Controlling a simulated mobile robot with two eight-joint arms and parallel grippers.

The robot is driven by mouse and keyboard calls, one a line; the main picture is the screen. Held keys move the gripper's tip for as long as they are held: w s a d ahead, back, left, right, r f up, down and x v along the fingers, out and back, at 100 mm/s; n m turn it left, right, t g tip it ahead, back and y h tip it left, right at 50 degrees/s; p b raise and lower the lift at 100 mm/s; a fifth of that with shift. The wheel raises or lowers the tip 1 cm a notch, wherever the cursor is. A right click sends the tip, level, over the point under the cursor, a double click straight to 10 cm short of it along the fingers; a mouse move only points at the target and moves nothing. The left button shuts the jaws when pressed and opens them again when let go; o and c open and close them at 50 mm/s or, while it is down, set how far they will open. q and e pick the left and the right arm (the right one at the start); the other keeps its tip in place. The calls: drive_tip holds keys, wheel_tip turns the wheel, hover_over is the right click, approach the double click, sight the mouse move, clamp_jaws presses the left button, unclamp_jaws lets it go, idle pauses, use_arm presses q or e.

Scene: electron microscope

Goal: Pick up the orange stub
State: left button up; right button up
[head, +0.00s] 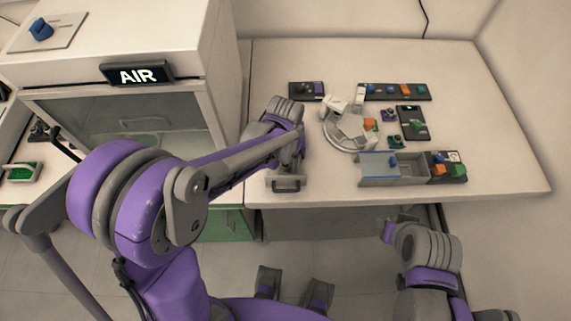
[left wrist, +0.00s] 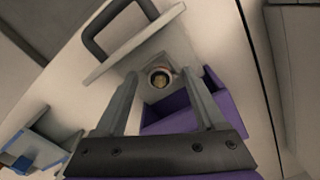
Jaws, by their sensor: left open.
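Several small orange pieces show in the head view: an orange piece (head: 370,124) beside the curved white stand, another (head: 406,90) on the dark back rack, and another (head: 439,169) at the right of the grey tray. I cannot tell which, if any, is the orange stub. In the left wrist view, my open left gripper (left wrist: 160,74) points at a grey block with a round socket holding a small brownish-orange round thing (left wrist: 161,78), between the fingertips but apart from them. My right gripper's jaws are not clear in the head view; its arm is low at the right.
A drawer front with a dark handle (head: 286,186) is at the table's front edge; its handle (left wrist: 112,22) also shows in the left wrist view. The grey tray (head: 377,183), dark racks (head: 414,134) and curved white stand (head: 344,138) stand to the right. The AIR cabinet (head: 170,60) stands left.

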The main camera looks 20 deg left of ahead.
use_arm(q)
clamp_jaws()
drive_tip(key=shift+r, duration=0.15)
